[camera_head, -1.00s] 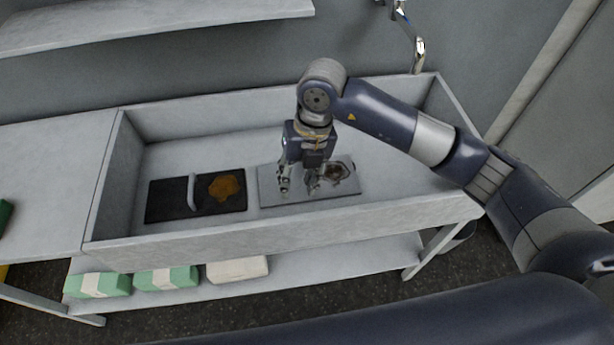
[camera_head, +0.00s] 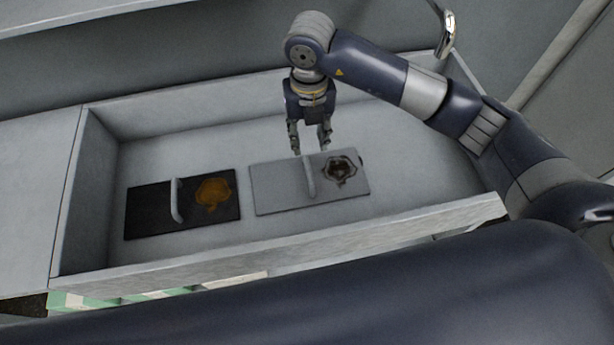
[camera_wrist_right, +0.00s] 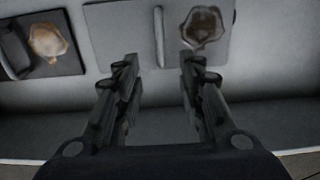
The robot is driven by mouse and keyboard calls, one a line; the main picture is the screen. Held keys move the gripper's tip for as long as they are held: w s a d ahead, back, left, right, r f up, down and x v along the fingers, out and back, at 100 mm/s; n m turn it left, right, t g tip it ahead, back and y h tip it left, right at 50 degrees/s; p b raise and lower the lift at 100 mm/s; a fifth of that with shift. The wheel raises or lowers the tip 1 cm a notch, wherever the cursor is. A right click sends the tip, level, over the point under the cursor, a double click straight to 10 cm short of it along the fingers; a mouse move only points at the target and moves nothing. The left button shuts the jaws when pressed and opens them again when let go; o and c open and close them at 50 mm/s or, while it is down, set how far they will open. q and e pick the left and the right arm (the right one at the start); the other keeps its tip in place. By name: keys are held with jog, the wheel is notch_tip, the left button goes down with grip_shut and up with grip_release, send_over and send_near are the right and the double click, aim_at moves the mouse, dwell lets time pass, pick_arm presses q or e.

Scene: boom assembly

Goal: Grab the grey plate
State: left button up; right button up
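The grey plate (camera_head: 278,186) lies flat in the sink-like trough. It has an upright grey handle (camera_head: 309,178) near its middle and a dark brown patch (camera_head: 341,170) on its right part. My right gripper (camera_head: 311,151) is open and empty, pointing down by the plate's far edge, behind the handle. In the right wrist view the plate (camera_wrist_right: 122,38) and its handle (camera_wrist_right: 158,36) are ahead of the open fingers (camera_wrist_right: 158,72), with the handle between their lines. I see no contact with the handle. My left gripper is not in view.
A black plate (camera_head: 150,212) with a grey handle and an orange-brown patch (camera_head: 213,192) lies left of the grey plate. The trough's front wall (camera_head: 290,240) and a tap (camera_head: 446,30) at the back right bound the space. The trough floor is otherwise clear.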

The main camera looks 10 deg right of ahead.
jog(key=b, duration=0.4)
send_near(308, 169)
jog(key=shift+s+f, duration=0.15)
jog(key=shift+s, duration=0.05)
notch_tip(308, 169, down, 4)
jog(key=shift+f+p, duration=0.25)
jog(key=shift+p, duration=0.2)
jog(key=shift+w+f+p, duration=0.1)
jog(key=shift+f+p, duration=0.5)
jog(key=shift+f, duration=2.4)
jog(key=shift+d, duration=0.1)
grip_shut()
jog(key=shift+w+r, duration=0.15)
